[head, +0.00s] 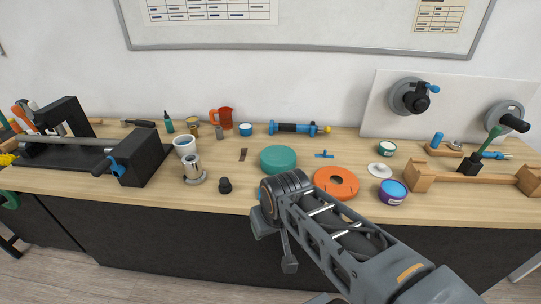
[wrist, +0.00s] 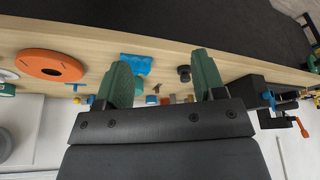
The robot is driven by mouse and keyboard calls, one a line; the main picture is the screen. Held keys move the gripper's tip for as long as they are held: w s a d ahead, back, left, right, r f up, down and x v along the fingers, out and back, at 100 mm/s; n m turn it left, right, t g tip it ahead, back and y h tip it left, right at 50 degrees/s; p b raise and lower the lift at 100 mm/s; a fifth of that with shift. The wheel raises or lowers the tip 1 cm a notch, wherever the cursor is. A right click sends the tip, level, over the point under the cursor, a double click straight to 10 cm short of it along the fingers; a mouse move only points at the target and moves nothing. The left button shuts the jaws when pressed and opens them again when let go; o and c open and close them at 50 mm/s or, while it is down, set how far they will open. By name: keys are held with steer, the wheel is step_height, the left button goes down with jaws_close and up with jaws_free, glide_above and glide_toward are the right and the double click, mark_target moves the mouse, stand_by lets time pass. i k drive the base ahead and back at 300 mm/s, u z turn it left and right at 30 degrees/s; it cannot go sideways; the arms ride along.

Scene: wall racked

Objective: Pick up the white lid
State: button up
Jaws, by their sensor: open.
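The white lid (head: 380,170) is a flat round disc with a small raised middle. It lies on the wooden bench, right of the orange ring and just behind the blue-and-purple tub. In the wrist view I cannot make out the lid for certain; a pale shape at the left edge is cut off. My gripper (wrist: 160,75) is open and empty, with its two green fingers spread wide over the bench, well to one side of the orange ring.
The orange ring (head: 336,183) and teal disc (head: 278,160) lie left of the lid. The blue-and-purple tub (head: 393,192) and a white-and-green jar (head: 387,149) flank it front and back. A wooden stand (head: 470,182) is to the right. Bare bench shows between them.

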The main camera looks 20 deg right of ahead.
mark_target(379, 170)
steer(key=z, duration=1.85)
